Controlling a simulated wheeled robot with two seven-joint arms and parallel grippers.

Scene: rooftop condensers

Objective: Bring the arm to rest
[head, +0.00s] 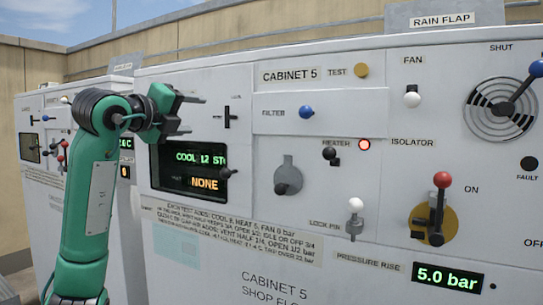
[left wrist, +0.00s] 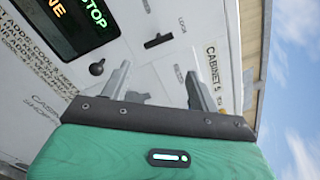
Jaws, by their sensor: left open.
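My left arm comes up from the lower left in the head view. My left gripper (head: 188,112) is open and empty, in front of the upper left part of Cabinet 5 (head: 330,80), beside the display (head: 192,172). The display reads "COOL 12 ST..." and "NONE", its left edge partly behind the gripper. In the left wrist view the two fingers (left wrist: 157,90) stand apart with nothing between them, and the cabinet face lies beyond them. I cannot tell the exact gap to the panel. My right gripper is not in view.
Cabinet 5 carries a red-knobbed isolator lever (head: 441,185), a white lock pin (head: 355,218), a heater switch (head: 331,153), a blue filter knob (head: 306,112) and a blue-knobbed shut lever (head: 525,85). A "5.0 bar" readout (head: 448,279) is lit. Another cabinet (head: 40,175) stands left.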

